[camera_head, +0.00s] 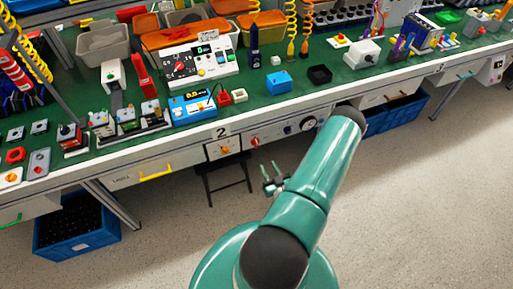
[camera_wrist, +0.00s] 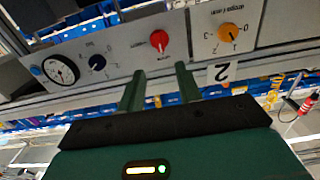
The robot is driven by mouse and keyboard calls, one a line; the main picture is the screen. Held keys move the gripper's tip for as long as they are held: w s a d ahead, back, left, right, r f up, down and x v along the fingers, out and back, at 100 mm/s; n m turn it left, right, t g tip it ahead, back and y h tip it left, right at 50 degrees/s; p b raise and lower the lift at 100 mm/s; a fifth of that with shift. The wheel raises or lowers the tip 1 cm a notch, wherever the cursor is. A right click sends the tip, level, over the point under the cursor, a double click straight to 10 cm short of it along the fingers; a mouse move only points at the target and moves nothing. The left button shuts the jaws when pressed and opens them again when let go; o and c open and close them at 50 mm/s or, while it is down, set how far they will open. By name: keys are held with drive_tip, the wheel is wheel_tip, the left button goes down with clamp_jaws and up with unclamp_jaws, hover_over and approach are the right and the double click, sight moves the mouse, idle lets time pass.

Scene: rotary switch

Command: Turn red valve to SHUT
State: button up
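The red valve (camera_head: 255,142) is a small red knob on the pale front panel under the workbench edge. In the wrist view the red valve (camera_wrist: 159,41) shows above the fingertips, between a dark blue knob and an orange knob. Its pointer position and any SHUT marking are too small to read. My gripper (camera_head: 271,180) is in front of and below the panel in the head view, apart from the valve. In the wrist view my gripper (camera_wrist: 159,78) is open, its two green fingers spread with nothing between them.
An orange knob (camera_wrist: 228,32) sits on its own plate on one side of the valve. A dark blue knob (camera_wrist: 97,62) and a round gauge (camera_wrist: 61,70) are on the other. The green bench top (camera_head: 275,97) is crowded. A dark stool (camera_head: 227,175) stands below; the floor (camera_head: 400,200) at right is clear.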

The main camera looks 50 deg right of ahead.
sight(257, 145)
drive_tip(key=x, duration=1.1)
drive_tip(key=shift+w+d, duration=0.15)
drive_tip(key=shift+w, duration=0.05)
clamp_jaws()
